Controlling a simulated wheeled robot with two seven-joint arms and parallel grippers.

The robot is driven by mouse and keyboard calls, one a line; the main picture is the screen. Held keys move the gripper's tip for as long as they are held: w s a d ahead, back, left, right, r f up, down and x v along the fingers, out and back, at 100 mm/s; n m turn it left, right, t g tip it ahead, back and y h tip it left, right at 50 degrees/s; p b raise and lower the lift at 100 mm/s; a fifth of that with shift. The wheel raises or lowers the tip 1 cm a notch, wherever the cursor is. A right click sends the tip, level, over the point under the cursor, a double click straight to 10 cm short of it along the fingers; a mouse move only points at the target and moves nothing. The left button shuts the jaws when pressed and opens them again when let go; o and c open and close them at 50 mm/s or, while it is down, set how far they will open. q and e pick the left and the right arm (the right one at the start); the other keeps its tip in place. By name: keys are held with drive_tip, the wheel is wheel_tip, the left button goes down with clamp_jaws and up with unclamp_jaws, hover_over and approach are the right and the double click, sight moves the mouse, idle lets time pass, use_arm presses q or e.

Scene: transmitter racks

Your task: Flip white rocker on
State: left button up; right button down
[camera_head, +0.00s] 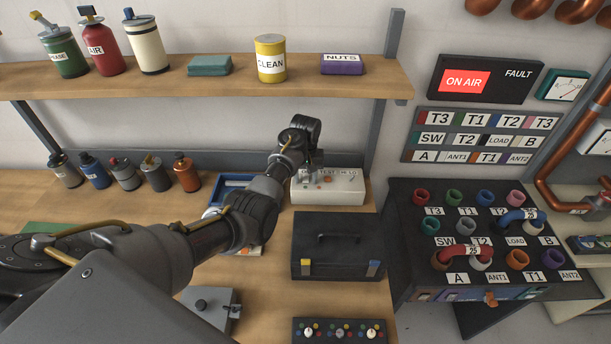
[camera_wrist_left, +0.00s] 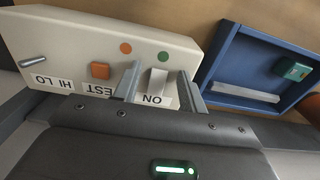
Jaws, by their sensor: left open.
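The white control box (camera_head: 345,188) sits on the workbench behind the black case. In the left wrist view the box (camera_wrist_left: 75,35) appears upside down, with a white rocker (camera_wrist_left: 157,82) above an ON label (camera_wrist_left: 154,100). An orange TEST button (camera_wrist_left: 100,71) and a HI LO toggle lever (camera_wrist_left: 33,62) are beside it. My left gripper (camera_head: 304,177) is over the left part of the box. In the left wrist view its open fingers (camera_wrist_left: 160,74) stand on either side of the rocker. Whether they touch it cannot be told. My right gripper is not in view.
A blue tray (camera_head: 236,181) lies left of the box, partly behind my arm. A black case (camera_head: 335,246) with a handle stands in front. A wooden shelf (camera_head: 200,78) with bottles and cans runs above. A plug panel (camera_head: 480,220) stands at the right.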

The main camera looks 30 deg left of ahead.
use_arm(q)
drive_tip(key=shift+w+f, duration=0.1)
drive_tip(key=shift+c, duration=1.3)
clamp_jaws()
drive_tip(key=shift+w+a+g+b, duration=0.1)
drive_tip(key=shift+g+b, duration=0.2)
drive_tip(key=shift+g, duration=0.1)
drive_tip(key=g+b, duration=0.1)
drive_tip(key=b, duration=0.1)
drive_tip(key=h+b, duration=0.1)
drive_tip(key=b, duration=0.2)
drive_tip(key=shift+w+a+g, duration=0.15)
drive_tip(key=shift+w+g, duration=0.1)
drive_tip(key=shift+g, duration=0.15)
drive_tip(key=shift+b, duration=0.4)
drive_tip(key=shift+r, duration=0.3)
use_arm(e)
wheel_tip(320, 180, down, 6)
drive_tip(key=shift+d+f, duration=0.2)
use_arm(q)
drive_tip(key=shift+o, duration=1.3)
unclamp_jaws()
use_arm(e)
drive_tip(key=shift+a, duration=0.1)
